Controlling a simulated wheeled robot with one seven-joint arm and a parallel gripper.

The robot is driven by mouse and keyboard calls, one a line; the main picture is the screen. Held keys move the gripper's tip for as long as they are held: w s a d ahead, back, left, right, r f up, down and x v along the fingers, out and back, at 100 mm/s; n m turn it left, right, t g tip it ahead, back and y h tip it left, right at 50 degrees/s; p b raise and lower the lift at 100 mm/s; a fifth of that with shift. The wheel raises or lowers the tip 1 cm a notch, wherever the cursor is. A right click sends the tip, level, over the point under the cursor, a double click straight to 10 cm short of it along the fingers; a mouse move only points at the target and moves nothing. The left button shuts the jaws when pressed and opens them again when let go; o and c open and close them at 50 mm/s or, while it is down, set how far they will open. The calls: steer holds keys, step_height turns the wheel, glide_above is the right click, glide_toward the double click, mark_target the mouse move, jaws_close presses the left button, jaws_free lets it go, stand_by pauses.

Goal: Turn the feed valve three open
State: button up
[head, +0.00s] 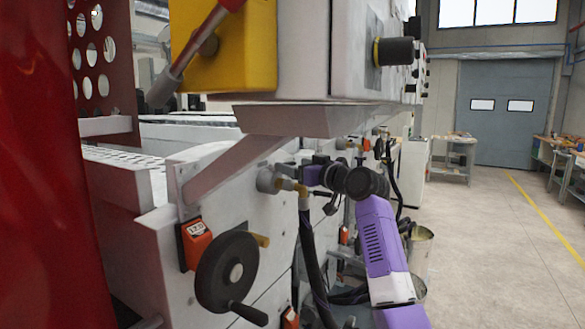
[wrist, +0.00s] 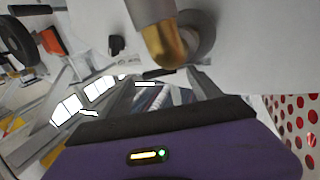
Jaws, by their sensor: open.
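A brass valve fitting (head: 287,185) sticks out of the pale machine side on a grey round base in the head view. A brass fitting (wrist: 158,42) also shows large at the top of the wrist view. My gripper (head: 314,175), on my purple arm, is beside the fitting in the head view. In the wrist view its jaws (wrist: 165,76) are open, just below the brass end. No held thing shows, and I cannot tell whether they touch the fitting. No label shows which valve is number three. The handle's position is not clear.
A black handwheel (head: 227,272) and an orange counter (head: 195,243) are at the lower left. A grey ledge (head: 310,118) overhangs the fitting. Dark hoses (head: 310,255) hang below it. More fittings (head: 365,146) lie farther along. Open floor (head: 490,240) is at the right.

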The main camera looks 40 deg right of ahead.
steer(key=s+b, duration=0.1)
steer(key=s, duration=0.5)
steer(key=shift+a, duration=0.35)
steer(key=shift+c, duration=0.2)
